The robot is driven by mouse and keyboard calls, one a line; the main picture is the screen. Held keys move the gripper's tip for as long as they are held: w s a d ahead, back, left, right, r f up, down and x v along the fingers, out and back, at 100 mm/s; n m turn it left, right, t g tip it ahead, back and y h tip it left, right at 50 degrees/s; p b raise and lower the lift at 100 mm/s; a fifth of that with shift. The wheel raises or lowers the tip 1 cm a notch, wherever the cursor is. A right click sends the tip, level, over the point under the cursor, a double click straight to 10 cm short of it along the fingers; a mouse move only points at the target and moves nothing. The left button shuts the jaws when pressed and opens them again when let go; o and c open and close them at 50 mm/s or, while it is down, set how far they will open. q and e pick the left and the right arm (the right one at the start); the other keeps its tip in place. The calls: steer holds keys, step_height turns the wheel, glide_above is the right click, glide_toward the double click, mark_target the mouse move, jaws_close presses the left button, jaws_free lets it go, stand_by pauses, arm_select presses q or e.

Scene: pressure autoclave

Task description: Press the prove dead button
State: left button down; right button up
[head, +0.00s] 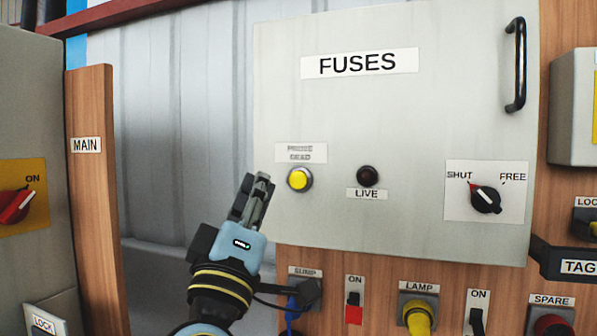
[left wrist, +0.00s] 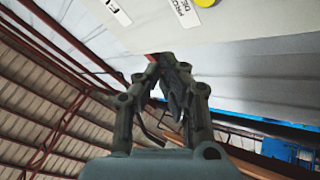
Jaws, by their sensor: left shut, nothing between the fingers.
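The prove dead button is a round yellow button (head: 299,179) on the grey FUSES panel (head: 400,110), below a small label (head: 300,153) that reads roughly PROVE DEAD. My left gripper (head: 262,183) is shut and empty, its fingertips a little to the left of the button and apart from it in the head view. In the left wrist view, the yellow button (left wrist: 207,2) is cut off by the top edge, and the shut fingers (left wrist: 168,60) point up toward the panel edge. The gap in depth between fingertips and panel is hard to tell. My right gripper is not in view.
A dark LIVE lamp (head: 367,176) sits right of the button. A SHUT/FREE knob (head: 485,198) and a black handle (head: 516,64) are further right. Below are a SUMP plug (head: 308,292), switches and a LAMP socket (head: 418,315). A wooden MAIN post (head: 93,200) stands at left.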

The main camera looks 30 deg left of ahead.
mark_target(298, 180)
arm_select(q)
steer(key=shift+w+a+f, duration=0.1)
steer(key=shift+w, duration=0.05)
steer(key=shift+w+a, duration=0.35)
steer(key=shift+w, duration=1.05)
steer(key=shift+w+a, duration=0.3)
steer(key=shift+w, duration=1.1)
steer(key=shift+w+a, duration=0.35)
steer(key=shift+w, duration=1.05)
steer(key=shift+w, duration=0.1)
steer(key=shift+w+a+p, duration=0.1)
steer(key=shift+w+p, duration=0.2)
steer(key=shift+w, duration=0.05)
steer(key=shift+w+a, duration=0.1)
steer(key=shift+w, duration=0.3)
steer(key=shift+s, duration=0.15)
steer(key=shift+s+d, duration=0.25)
steer(key=shift+s, duration=0.45)
